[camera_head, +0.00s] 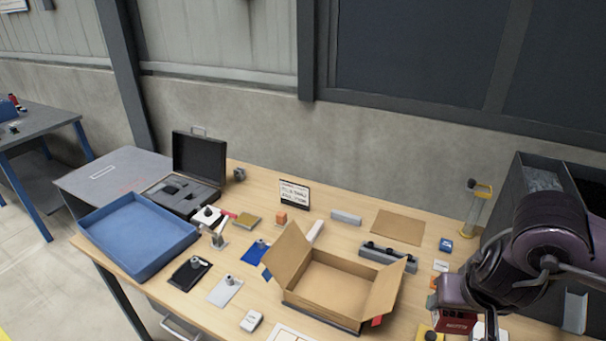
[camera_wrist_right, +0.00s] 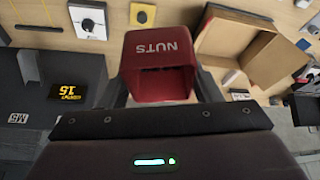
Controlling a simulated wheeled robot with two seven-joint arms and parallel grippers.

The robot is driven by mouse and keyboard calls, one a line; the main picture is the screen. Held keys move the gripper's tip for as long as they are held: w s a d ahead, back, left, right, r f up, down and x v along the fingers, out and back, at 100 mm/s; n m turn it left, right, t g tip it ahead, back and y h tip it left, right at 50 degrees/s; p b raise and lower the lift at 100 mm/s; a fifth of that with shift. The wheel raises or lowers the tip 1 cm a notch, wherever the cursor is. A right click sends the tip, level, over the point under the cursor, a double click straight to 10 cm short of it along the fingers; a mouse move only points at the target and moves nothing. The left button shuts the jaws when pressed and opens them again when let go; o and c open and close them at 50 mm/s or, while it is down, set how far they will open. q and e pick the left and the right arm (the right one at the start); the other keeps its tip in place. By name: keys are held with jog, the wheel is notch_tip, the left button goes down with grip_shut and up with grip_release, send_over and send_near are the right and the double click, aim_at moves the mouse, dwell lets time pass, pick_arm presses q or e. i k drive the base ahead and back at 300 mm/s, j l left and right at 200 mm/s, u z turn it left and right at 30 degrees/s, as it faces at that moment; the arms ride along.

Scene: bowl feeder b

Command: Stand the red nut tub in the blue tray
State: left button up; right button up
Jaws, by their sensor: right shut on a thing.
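The red nut tub (camera_wrist_right: 158,65), marked NUTS, is between the fingers of my right gripper (camera_wrist_right: 161,88) in the right wrist view, and the gripper is shut on it. In the head view the tub (camera_head: 455,321) shows low at the right, partly hidden by my right arm. The blue tray (camera_head: 140,232) sits at the left end of the workbench, far from the tub, and looks empty. My left gripper is not in view.
An open cardboard box (camera_head: 330,285) stands in mid-bench between tub and tray. Small fixtures and parts lie around it. A black open case (camera_head: 197,160) is behind the tray. Dark bins (camera_head: 545,175) stand at the right, beside my arm.

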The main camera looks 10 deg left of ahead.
aim_at(138, 235)
jog(key=i+j, duration=0.1)
jog(key=j, duration=0.35)
jog(key=i+j, duration=0.1)
jog(key=j, duration=0.85)
jog(key=i+j, duration=0.15)
jog(key=j, duration=0.35)
jog(key=i+j, duration=0.1)
jog(key=j, duration=0.35)
jog(key=i+j, duration=0.1)
jog(key=j, duration=0.35)
jog(key=i+j, duration=0.15)
jog(key=j, duration=0.2)
jog(key=i+j, duration=0.15)
jog(key=j, duration=0.2)
jog(key=i+j, duration=0.15)
jog(key=j, duration=0.2)
jog(key=i+j, duration=0.15)
jog(key=j, duration=0.15)
jog(key=i+j, duration=0.15)
jog(key=j, duration=0.2)
